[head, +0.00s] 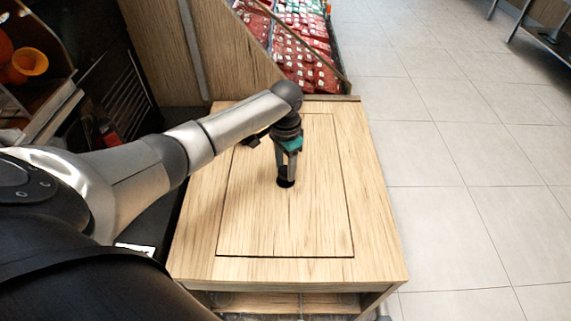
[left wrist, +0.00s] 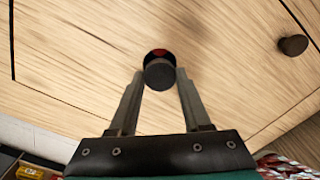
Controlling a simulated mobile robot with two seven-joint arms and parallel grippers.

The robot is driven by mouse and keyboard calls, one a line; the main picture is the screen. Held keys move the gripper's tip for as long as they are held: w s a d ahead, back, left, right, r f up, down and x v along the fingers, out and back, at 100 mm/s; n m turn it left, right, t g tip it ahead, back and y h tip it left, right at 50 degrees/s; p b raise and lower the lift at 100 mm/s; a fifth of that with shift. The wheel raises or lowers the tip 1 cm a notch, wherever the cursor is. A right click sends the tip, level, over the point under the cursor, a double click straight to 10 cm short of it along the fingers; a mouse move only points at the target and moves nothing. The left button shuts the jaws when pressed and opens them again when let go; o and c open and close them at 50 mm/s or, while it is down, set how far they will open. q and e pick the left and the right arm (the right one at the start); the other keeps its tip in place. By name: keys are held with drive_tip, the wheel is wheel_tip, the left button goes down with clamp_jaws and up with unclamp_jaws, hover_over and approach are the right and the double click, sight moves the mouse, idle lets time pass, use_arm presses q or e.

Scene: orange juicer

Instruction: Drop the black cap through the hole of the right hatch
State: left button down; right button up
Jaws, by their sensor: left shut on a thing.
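The hatch (head: 300,225) is a rectangular wooden panel outlined by a dark seam in the top of a wooden cabinet. My left gripper (head: 286,176) points down over the hatch. It is shut on a round black cap (left wrist: 160,76), held between the fingertips. The hole (left wrist: 157,53) is a dark opening with some red inside, just past the cap in the left wrist view. The cap covers part of the hole there. Whether the cap touches the rim, I cannot tell. My right gripper is not in view.
A dark round knob (left wrist: 293,45) stands on the wood to the right in the left wrist view. Red packages (head: 300,55) fill a bin behind the cabinet. Orange fruit-like objects (head: 28,63) sit at the far left. Tiled floor (head: 460,150) lies open to the right.

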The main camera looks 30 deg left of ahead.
use_arm(q)
drive_tip(key=shift+f, duration=0.6)
idle(0.7)
drive_tip(key=shift+p, duration=0.6)
idle(0.4)
drive_tip(key=shift+c, duration=1.4)
unclamp_jaws()
drive_tip(key=shift+o, duration=0.4)
drive_tip(key=shift+o, duration=1)
